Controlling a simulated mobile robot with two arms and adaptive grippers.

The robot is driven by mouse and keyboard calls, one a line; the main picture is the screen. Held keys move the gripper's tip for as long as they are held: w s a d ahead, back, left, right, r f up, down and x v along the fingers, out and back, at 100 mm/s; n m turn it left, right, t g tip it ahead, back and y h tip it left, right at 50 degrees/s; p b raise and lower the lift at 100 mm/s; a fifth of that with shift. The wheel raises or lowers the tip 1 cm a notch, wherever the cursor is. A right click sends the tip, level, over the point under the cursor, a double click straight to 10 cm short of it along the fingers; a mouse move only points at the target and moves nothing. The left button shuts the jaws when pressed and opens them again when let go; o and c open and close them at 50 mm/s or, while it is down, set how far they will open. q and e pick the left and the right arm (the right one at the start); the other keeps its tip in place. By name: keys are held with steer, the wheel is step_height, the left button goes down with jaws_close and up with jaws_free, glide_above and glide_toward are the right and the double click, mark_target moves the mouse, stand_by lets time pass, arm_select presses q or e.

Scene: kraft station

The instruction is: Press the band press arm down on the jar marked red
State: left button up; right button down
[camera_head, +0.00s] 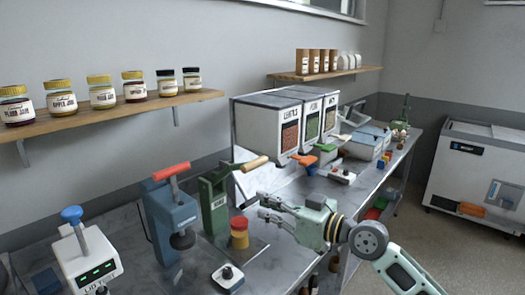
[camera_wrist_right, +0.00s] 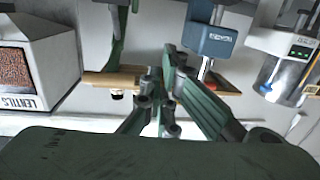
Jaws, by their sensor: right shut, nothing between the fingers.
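A green press (camera_head: 214,203) stands on the grey bench, its raised lever ending in a wooden handle (camera_head: 254,163). A yellow jar with a red top (camera_head: 239,232) stands at the right foot of that press; I cannot tell whether it is centred under the lever. My right gripper (camera_head: 263,206) is shut and empty, a little right of and above the jar and below the wooden handle. In the right wrist view the gripper's fingers (camera_wrist_right: 157,78) overlap the wooden handle (camera_wrist_right: 110,80) in the picture; contact is unclear. My left gripper is not in view.
A blue press with a red handle (camera_head: 172,168) stands left of the green one. The white lid tester (camera_head: 88,258) is at the front left. A small white box with a black knob (camera_head: 228,277) lies in front. Lentil and other bins (camera_head: 270,120) stand behind.

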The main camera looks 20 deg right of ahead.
steer(key=w+d+r+t, duration=0.1)
steer(key=d+r, duration=0.2)
steer(key=r, duration=0.3)
steer(key=w+d+r+m+t, duration=0.1)
steer(key=w+d+r+t, duration=0.1)
steer(key=d+r, duration=0.2)
steer(key=shift+w+r, duration=0.3)
steer(key=shift+r, duration=0.65)
steer(key=shift+w+r, duration=0.1)
steer(key=r+p+x, duration=0.1)
steer(key=p+x, duration=0.4)
steer(key=x, duration=0.4)
step_height(320, 180, down, 5)
steer(key=shift+w+r, duration=0.1)
steer(key=shift+a, duration=0.1)
